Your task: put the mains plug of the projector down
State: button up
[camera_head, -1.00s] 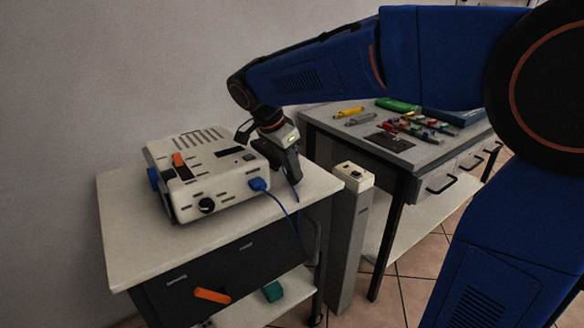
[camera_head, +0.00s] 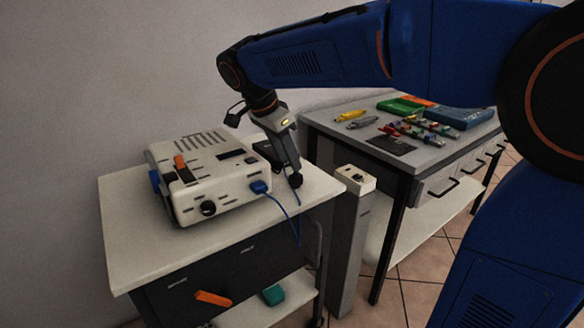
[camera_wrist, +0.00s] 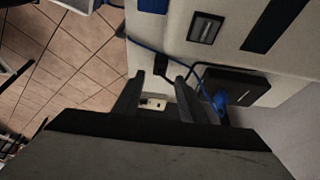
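The projector (camera_head: 215,178) is a pale box with an orange switch, standing on the white-topped cart (camera_head: 130,240). A blue cord (camera_head: 283,205) runs from the blue connector (camera_head: 260,187) on its front and loops past the cart's edge to the black mains plug (camera_head: 296,181). The plug is near the right side of the cart top, just below my gripper (camera_head: 292,167). In the wrist view the plug (camera_wrist: 160,65) shows beyond the gap between my fingertips (camera_wrist: 159,80), which stand apart on either side without touching it. Whether it rests fully on the top is hard to tell.
A black box (camera_head: 264,150) lies on the cart behind the projector. A grey post with a white socket top (camera_head: 355,178) stands right of the cart. A workbench (camera_head: 420,155) with tools and several small coloured parts is further right. Tiled floor lies beyond.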

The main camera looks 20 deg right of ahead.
jog(key=w+v, duration=0.1)
jog(key=v, duration=0.5)
jog(key=s+d+f+n+t+y, duration=0.1)
jog(key=s+d+f+n, duration=0.3)
jog(key=s, duration=0.3)
jog(key=s+d+f+n+y, duration=0.2)
jog(key=s+d+f+n, duration=0.1)
jog(key=s+d, duration=0.35)
jog(key=s+d+f+n+t+y, duration=0.1)
jog(key=s+d+f+n+t, duration=0.1)
jog(key=s+f+n, duration=0.5)
jog(key=shift+s+d+f, duration=0.65)
jog(key=shift+s+f, duration=1.6)
jog(key=shift+s, duration=0.5)
